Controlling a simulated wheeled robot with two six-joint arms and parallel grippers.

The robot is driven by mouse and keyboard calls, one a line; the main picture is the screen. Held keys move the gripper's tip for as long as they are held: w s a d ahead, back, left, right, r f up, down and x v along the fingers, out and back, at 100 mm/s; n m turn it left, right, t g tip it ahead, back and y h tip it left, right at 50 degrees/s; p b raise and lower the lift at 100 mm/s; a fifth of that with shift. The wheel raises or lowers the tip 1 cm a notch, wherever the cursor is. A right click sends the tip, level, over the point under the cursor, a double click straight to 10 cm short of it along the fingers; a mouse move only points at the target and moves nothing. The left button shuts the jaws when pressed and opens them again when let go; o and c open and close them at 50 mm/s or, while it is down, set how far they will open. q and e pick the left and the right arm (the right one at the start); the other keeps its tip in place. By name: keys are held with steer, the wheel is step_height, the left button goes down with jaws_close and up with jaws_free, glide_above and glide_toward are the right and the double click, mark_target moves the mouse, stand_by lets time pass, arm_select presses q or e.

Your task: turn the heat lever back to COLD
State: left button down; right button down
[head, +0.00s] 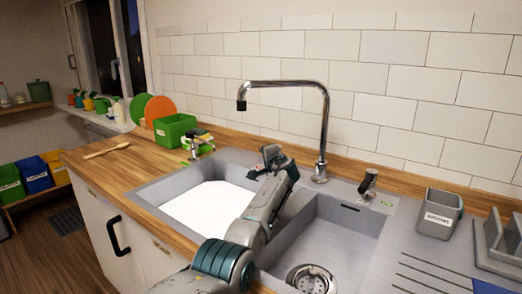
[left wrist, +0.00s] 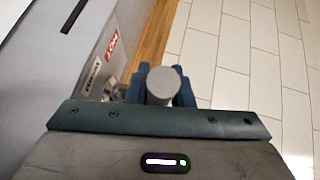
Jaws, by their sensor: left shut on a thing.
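My left gripper (head: 272,158) reaches over the sink's divider to the rear ledge, left of the tap. In the left wrist view the blue fingers (left wrist: 163,92) are closed around a grey round-ended lever (left wrist: 164,80), the heat lever. The fingers hide most of its shaft. A red HOT label (left wrist: 112,47) and a pale label (left wrist: 93,72), too small to read, are on the ledge to the left of the fingers. In the head view my gripper hides the lever and labels. My right gripper is not in view.
The chrome tap (head: 321,140) stands close to the right of my left gripper. A smaller dark lever (head: 368,182) with a green label and a grey caddy (head: 438,213) are farther right. A green bin (head: 174,131) stands at the left back against the tiled wall.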

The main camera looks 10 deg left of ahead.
arm_select(q)
steer(key=shift+d+f, duration=0.1)
steer(key=shift+f, duration=0.05)
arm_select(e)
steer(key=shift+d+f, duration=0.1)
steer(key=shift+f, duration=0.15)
arm_select(q)
steer(key=c, duration=1.3)
jaws_free()
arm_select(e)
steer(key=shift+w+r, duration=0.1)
arm_select(q)
steer(key=p, duration=0.1)
steer(key=s+p, duration=0.1)
steer(key=shift+s+d+r+p, duration=0.1)
steer(key=shift+d+r+p, duration=0.25)
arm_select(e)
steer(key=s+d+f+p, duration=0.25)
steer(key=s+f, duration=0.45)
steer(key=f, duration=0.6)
arm_select(q)
steer(key=shift+f+p+v, duration=0.2)
steer(key=shift+p+v, duration=2.7)
steer(key=shift+v, duration=1.8)
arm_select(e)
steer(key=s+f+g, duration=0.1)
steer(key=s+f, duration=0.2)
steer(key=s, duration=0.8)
